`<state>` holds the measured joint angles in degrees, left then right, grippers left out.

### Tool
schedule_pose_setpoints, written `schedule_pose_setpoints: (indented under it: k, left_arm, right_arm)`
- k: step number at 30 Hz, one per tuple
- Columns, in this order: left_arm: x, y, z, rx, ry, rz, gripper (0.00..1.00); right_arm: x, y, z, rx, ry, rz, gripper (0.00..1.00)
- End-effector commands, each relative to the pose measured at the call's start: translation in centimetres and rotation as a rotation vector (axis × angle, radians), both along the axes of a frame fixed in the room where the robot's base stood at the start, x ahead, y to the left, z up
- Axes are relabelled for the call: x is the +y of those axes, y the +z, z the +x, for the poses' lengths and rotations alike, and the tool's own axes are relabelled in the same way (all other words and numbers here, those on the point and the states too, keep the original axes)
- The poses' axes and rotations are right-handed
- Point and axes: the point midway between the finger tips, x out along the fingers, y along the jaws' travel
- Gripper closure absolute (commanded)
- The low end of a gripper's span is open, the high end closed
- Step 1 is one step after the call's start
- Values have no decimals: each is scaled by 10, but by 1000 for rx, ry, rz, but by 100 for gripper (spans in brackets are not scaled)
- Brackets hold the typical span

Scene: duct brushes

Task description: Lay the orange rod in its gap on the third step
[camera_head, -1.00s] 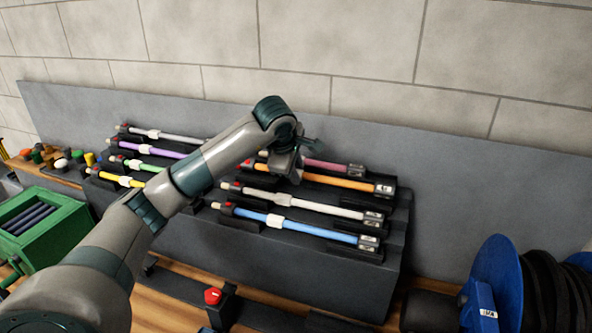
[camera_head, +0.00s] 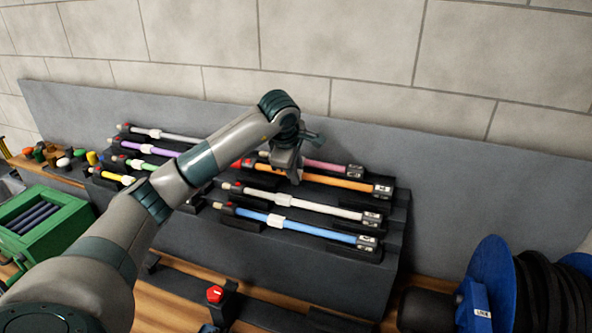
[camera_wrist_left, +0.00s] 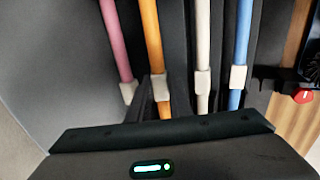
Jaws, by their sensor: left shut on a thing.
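The orange rod (camera_head: 340,182) lies along the third step of the stepped rack, between the pink rod (camera_head: 328,166) behind and the white rod (camera_head: 325,206) in front. My left gripper (camera_head: 297,176) reaches down over the orange rod near its middle and is shut on it. The rod's right end sits at the dark holder there; whether it rests fully down I cannot tell. In the left wrist view the orange rod (camera_wrist_left: 151,40) runs down to a pale collar and passes behind the gripper body. My right gripper is out of view.
The blue rod (camera_head: 310,231) lies on the lowest step. More rods, such as the purple one (camera_head: 150,149), lie on the left half, partly behind my arm. A green crate (camera_head: 45,226) stands left, a red button (camera_head: 215,294) in front, a blue reel (camera_head: 495,270) right.

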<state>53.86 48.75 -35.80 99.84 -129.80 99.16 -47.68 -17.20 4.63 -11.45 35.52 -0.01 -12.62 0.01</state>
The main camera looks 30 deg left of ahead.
Motion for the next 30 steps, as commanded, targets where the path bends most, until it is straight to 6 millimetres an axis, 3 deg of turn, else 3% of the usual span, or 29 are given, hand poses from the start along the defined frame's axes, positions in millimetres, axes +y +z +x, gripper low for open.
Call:
schedule_pose_setpoints:
  k: [30]
  left_arm:
    - [0, 4, 1, 122, 1, -28, 100]
  right_arm:
    - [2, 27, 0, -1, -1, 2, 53]
